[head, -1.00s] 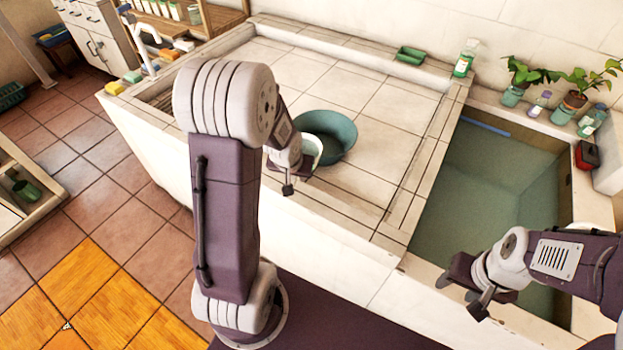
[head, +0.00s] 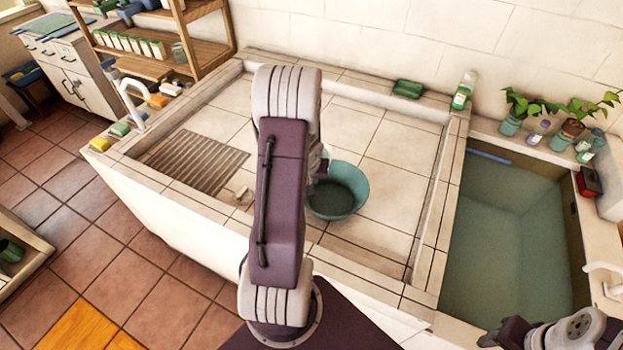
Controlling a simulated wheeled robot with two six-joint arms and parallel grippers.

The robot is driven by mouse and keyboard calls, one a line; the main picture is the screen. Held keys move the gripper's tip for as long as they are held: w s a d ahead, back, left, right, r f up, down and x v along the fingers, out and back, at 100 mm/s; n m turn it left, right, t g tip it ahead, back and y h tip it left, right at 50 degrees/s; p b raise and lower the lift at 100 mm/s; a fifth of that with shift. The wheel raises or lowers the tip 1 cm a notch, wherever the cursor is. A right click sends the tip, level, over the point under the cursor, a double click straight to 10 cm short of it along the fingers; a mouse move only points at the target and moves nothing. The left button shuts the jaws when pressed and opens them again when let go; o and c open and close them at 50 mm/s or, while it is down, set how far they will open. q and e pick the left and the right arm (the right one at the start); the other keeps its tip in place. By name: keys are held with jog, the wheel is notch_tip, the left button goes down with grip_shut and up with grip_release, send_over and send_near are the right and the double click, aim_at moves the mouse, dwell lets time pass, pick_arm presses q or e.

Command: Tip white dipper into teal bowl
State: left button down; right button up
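The teal bowl (head: 345,196) sits on the tiled floor of the washbasin, partly covered on its left by my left arm. My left gripper (head: 322,168) is mostly hidden behind my own arm; only a dark bit shows at the bowl's far left rim. The white dipper cannot be made out now; if it is near the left gripper, my arm hides it. My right gripper (head: 503,334) is at the bottom right, partly cut off by the frame edge, in front of the water tank and away from the bowl.
A water-filled tank (head: 510,240) lies to the right. A ribbed drainboard (head: 197,163) and a white tap (head: 132,100) are at the left. A green soap dish (head: 407,89) and a bottle (head: 463,91) stand on the back ledge. Tiles right of the bowl are clear.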

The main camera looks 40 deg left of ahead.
pick_arm(q)
jog(key=shift+w+d+f+m+g+y+b, duration=0.35)
jog(key=shift+m+g+y+b, duration=0.75)
jog(key=shift+y+b, duration=2.25)
jog(key=shift+w+d+f+m+g+y+b, duration=0.1)
jog(key=shift+w+d+m+g+y+b, duration=0.65)
jog(key=shift+y+b, duration=2.6)
jog(key=shift+d+f+m+g+y+b, duration=0.2)
jog(key=shift+d+m+g+y+b, duration=0.85)
jog(key=shift+b, duration=3.65)
